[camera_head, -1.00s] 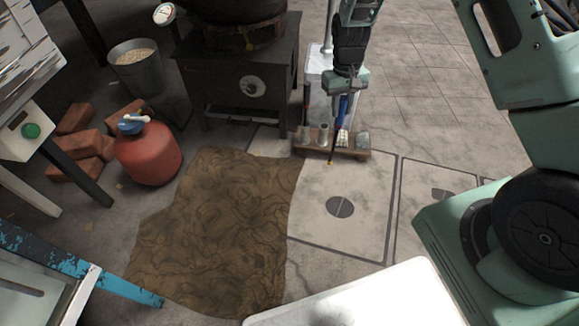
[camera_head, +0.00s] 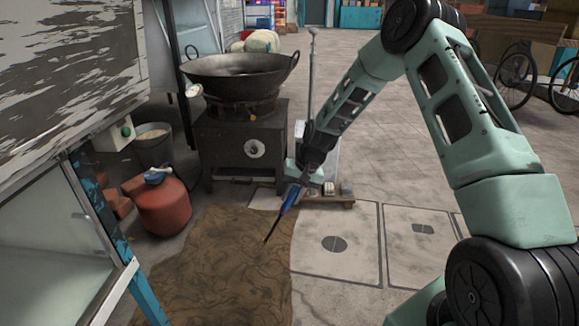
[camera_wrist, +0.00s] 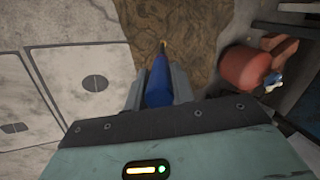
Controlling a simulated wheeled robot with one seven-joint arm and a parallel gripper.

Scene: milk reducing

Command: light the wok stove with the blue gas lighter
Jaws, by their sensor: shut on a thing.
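The blue gas lighter (camera_head: 289,200) is in my gripper (camera_head: 293,187), which is shut on its blue handle. Its thin dark rod points down and to the left, over the brown mat. In the wrist view the lighter (camera_wrist: 159,82) sits between the two fingers (camera_wrist: 160,88), with its tip pointing away from me. The wok stove (camera_head: 240,150) is a dark metal box with a round opening in its front face, just left of my gripper. A large black wok (camera_head: 235,75) rests on its burner ring. The burner's inside is hidden under the wok.
A red gas cylinder (camera_head: 163,205) stands left of the stove, near bricks and a bucket (camera_head: 152,145). A small wooden rack (camera_head: 325,199) stands on the floor right of the stove. A brown mat (camera_head: 225,265) lies in front. Open paving extends to the right.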

